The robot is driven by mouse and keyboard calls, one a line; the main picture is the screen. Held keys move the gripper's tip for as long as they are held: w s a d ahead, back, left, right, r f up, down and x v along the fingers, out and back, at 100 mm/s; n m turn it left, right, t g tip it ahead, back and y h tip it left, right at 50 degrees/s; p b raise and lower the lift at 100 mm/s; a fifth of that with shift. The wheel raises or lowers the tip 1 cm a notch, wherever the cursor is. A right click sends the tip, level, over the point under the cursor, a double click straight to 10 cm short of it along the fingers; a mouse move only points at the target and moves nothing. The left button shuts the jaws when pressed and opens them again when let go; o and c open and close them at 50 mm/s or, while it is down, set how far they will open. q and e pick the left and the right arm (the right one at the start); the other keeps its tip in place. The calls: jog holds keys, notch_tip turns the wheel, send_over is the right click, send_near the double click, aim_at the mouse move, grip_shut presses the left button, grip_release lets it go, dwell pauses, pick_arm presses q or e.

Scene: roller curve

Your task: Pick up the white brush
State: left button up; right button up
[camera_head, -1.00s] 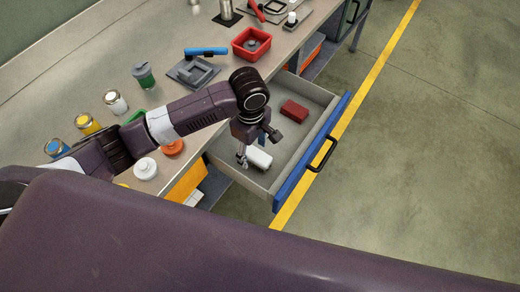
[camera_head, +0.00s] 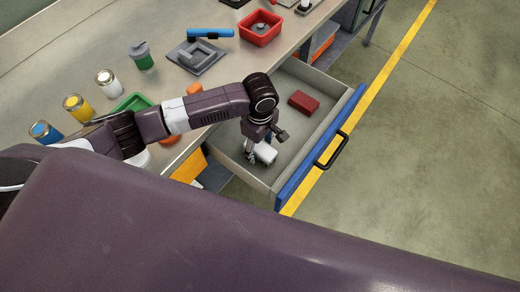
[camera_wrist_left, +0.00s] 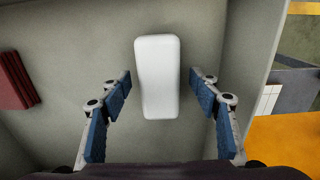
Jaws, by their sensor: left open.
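The white brush (camera_head: 265,153) lies on the floor of the open drawer (camera_head: 309,135). In the left wrist view the white brush (camera_wrist_left: 158,77) shows as a pale rounded block, upright in the picture. My left gripper (camera_head: 257,157) is over it, low in the drawer. In the left wrist view the left gripper (camera_wrist_left: 160,88) is open, with one blue-padded finger on each side of the brush and a gap on both sides. Whether the fingertips are down at the brush's height is hard to tell. My right gripper is not in view.
A dark red block (camera_head: 304,102) lies in the drawer, also in the left wrist view (camera_wrist_left: 17,80). The drawer's blue front (camera_head: 322,150) has a black handle. On the workbench stand several jars, a grey fixture (camera_head: 198,57) and a red bin (camera_head: 261,28).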

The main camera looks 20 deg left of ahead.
aim_at(260, 147)
pick_arm(q)
notch_tip(260, 147, down, 2)
jog(key=shift+f, duration=0.2)
jog(key=c, duration=1.3)
jog(key=shift+w+r, duration=0.1)
jog(key=shift+r, duration=0.05)
jog(key=shift+c, duration=0.2)
notch_tip(260, 147, up, 20)
jog(key=shift+p, duration=0.3)
